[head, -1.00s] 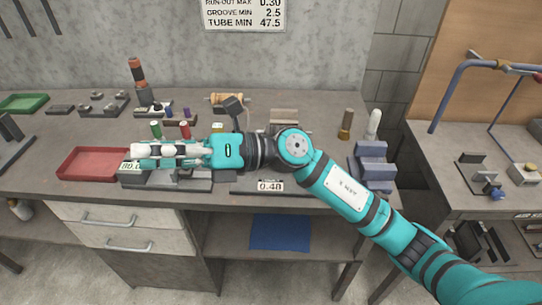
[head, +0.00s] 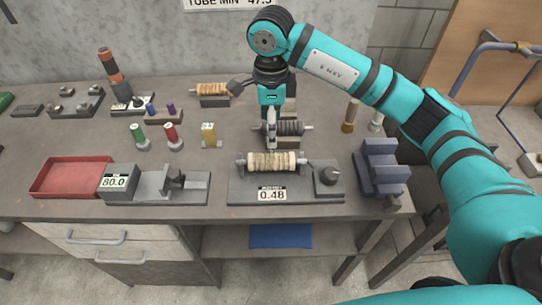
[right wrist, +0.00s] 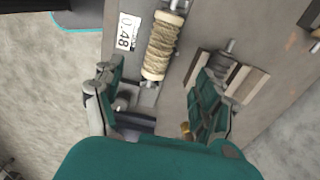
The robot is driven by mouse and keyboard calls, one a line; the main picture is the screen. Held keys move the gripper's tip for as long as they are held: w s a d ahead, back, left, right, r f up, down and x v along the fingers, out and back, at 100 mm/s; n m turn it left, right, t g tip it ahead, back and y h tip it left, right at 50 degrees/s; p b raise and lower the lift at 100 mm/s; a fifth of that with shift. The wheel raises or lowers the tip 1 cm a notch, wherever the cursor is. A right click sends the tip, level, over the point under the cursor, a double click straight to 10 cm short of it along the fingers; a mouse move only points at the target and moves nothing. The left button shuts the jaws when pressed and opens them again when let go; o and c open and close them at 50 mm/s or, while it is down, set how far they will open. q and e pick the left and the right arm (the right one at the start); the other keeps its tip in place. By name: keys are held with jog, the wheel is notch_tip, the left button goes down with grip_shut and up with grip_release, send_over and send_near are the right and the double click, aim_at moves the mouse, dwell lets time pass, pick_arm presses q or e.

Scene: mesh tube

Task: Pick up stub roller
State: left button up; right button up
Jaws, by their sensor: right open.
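I cannot tell for sure which roller is the stub roller. A tan, wrapped roller (head: 270,161) lies across the fixture marked 0.48. It also shows in the right wrist view (right wrist: 162,45), ahead of and between the fingertips. A dark grey roller (head: 291,128) lies on a block just behind it, and shows beside the right-hand finger in the right wrist view (right wrist: 229,68). Another tan roller (head: 211,90) rests on a stand farther back. My right gripper (head: 271,143) points down, open and empty, over the dark roller's left part. My left gripper is out of view.
The gauge fixture (head: 240,192) has a dark round knob post (head: 327,178) at its right. A blue-grey block (head: 380,170) stands farther right. Green, red and yellow small pieces (head: 171,137) stand left of the gripper. A red tray (head: 55,178) sits at the front left.

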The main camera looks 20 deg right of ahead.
aim_at(272, 156)
jog(key=f, duration=0.2)
jog(key=f+p, duration=0.1)
jog(key=f, duration=0.1)
jog(key=shift+w, duration=0.25)
notch_tip(272, 156, down, 3)
jog(key=shift+r+p, duration=0.1)
jog(key=shift+p, duration=0.2)
jog(key=shift+f, duration=0.2)
jog(key=f+p, duration=0.1)
jog(key=f, duration=0.1)
jog(key=f+p, duration=0.1)
jog(key=f, duration=0.1)
jog(key=shift+s+f+p, duration=0.2)
jog(key=shift+f+p, duration=0.05)
jog(key=shift+p, duration=0.1)
jog(key=shift+f, duration=0.25)
jog(key=c, duration=1.5)
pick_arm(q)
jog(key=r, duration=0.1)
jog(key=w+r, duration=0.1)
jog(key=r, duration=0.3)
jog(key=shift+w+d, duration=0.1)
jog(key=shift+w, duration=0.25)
pick_arm(e)
grip_shut()
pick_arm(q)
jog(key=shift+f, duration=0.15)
pick_arm(e)
jog(key=shift+w+r, duration=0.1)
jog(key=shift+r, duration=0.05)
